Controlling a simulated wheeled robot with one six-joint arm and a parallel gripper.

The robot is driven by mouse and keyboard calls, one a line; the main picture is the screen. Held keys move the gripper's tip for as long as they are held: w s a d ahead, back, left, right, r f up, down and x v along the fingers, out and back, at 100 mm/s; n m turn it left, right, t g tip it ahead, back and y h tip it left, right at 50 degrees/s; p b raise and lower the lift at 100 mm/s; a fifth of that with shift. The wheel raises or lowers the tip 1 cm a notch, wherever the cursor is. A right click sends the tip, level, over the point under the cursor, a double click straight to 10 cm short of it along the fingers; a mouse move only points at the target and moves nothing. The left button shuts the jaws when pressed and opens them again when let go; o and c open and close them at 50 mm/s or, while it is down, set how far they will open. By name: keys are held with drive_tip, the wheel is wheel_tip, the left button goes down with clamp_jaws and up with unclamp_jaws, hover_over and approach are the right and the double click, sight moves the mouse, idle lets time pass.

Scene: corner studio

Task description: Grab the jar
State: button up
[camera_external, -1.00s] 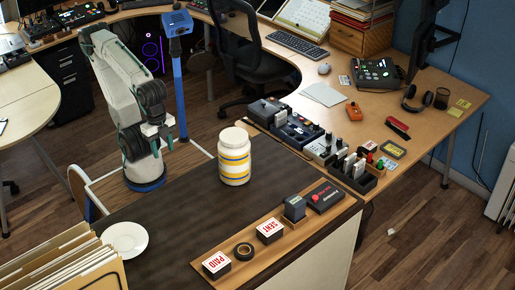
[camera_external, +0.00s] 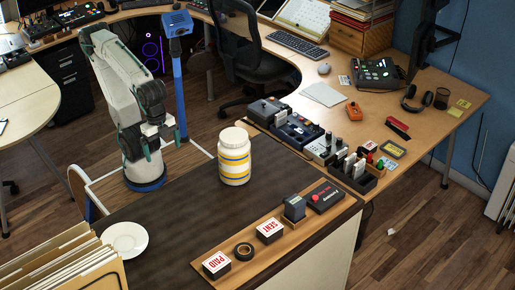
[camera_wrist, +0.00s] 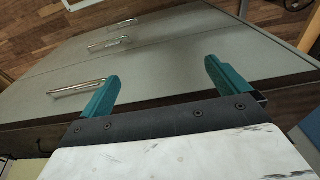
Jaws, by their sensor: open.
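The jar (camera_external: 234,157) is cream white with yellow and blue bands and a pale lid. It stands upright on the dark desk top (camera_external: 185,200), near its back edge, in the external view. My gripper (camera_external: 163,148) is to the left of the jar, apart from it and beyond the desk's back edge. In the wrist view my gripper (camera_wrist: 160,85) shows two teal fingers spread wide with nothing between them. The jar does not show in the wrist view.
A white saucer (camera_external: 125,240) and upright folders (camera_external: 65,262) are at the desk's left. A wooden tray (camera_external: 262,250) with stamps and tape lies in front of the jar. Boxes and devices (camera_external: 290,127) stand to its right. The wrist view shows grey drawers (camera_wrist: 150,60) with metal handles.

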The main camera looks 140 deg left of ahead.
drive_tip(key=n+t+y, duration=0.6)
drive_tip(key=t+y, duration=0.2)
drive_tip(key=t, duration=0.1)
approach(248, 145)
drive_tip(key=shift+s+d+r, duration=0.2)
drive_tip(key=shift+s+d, duration=0.45)
drive_tip(key=shift+s, duration=0.35)
drive_tip(key=shift+w+r+n, duration=0.1)
drive_tip(key=shift+w+n, duration=0.05)
drive_tip(key=shift+n, duration=0.35)
drive_tip(key=shift+w+a+f+n, duration=0.2)
drive_tip(key=shift+w+n, duration=0.1)
drive_tip(key=x, duration=0.7)
drive_tip(key=shift+s+a, duration=0.15)
drive_tip(key=shift+a, duration=0.05)
